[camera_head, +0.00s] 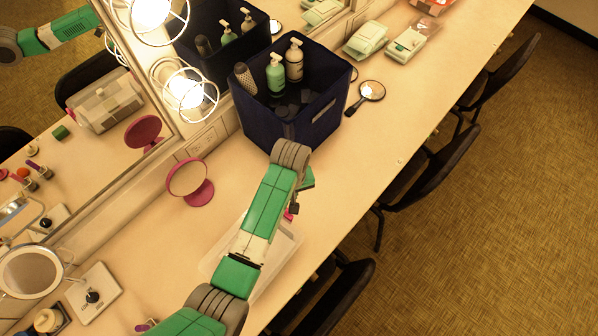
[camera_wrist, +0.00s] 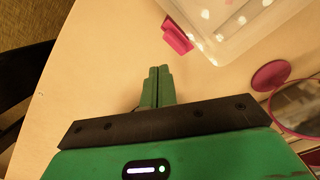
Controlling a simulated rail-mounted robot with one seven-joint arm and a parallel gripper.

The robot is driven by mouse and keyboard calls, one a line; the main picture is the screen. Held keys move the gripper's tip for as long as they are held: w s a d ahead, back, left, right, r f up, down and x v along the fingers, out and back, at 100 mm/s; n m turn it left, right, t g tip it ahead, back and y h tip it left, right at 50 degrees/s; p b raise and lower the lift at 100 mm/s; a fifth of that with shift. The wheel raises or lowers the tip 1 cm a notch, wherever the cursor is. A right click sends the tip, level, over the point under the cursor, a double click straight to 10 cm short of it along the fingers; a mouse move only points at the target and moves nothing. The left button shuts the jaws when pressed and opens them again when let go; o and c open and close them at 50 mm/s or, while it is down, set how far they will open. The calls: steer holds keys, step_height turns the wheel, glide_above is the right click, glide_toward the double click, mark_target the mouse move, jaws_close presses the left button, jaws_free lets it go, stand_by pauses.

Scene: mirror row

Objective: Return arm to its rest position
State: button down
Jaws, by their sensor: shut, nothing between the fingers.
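My arm reaches over the counter in the head view, with its wrist bent down in front of the dark blue bin. My gripper (camera_wrist: 157,84) shows in the wrist view with its two green fingers together and nothing between them. In the head view the gripper is mostly hidden behind the wrist. A clear plastic container (camera_head: 292,244) lies partly hidden under my arm; it also shows at the top of the wrist view (camera_wrist: 238,38). A small pink object (camera_wrist: 177,36) is beside the container, ahead of the fingertips.
The dark blue bin (camera_head: 300,128) holds bottles and a brush. A pink round mirror (camera_head: 189,182) stands left of my arm, and a hand mirror (camera_head: 371,91) lies right of the bin. Lit bulbs and a wall mirror line the left. Black chairs (camera_head: 435,175) stand along the right edge.

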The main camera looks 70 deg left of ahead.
steer(key=shift+r, duration=0.1)
stand_by(0.6)
steer(key=w+d+r+m+t+y, duration=0.2)
steer(key=w+r+m+t+y, duration=0.25)
steer(key=w+r, duration=1.25)
steer(key=w+d+r+m+t, duration=0.2)
steer(key=w+d+r+t, duration=0.25)
steer(key=r, duration=0.45)
steer(key=w+d+r+m+t, duration=0.3)
steer(key=w+d+r, duration=0.2)
steer(key=r, duration=0.4)
steer(key=d+r+m+t, duration=0.2)
steer(key=d+r+t, duration=0.1)
steer(key=d+r, duration=0.5)
steer(key=d+r+m+t, duration=0.2)
steer(key=d+r+t, duration=0.25)
steer(key=r, duration=0.65)
steer(key=s+d+r+m+t+h, duration=0.4)
steer(key=s+d+r, duration=0.8)
steer(key=r, duration=0.3)
steer(key=shift+d+m+t, duration=0.15)
steer(key=shift+m+t, duration=0.2)
steer(key=shift+t, duration=0.4)
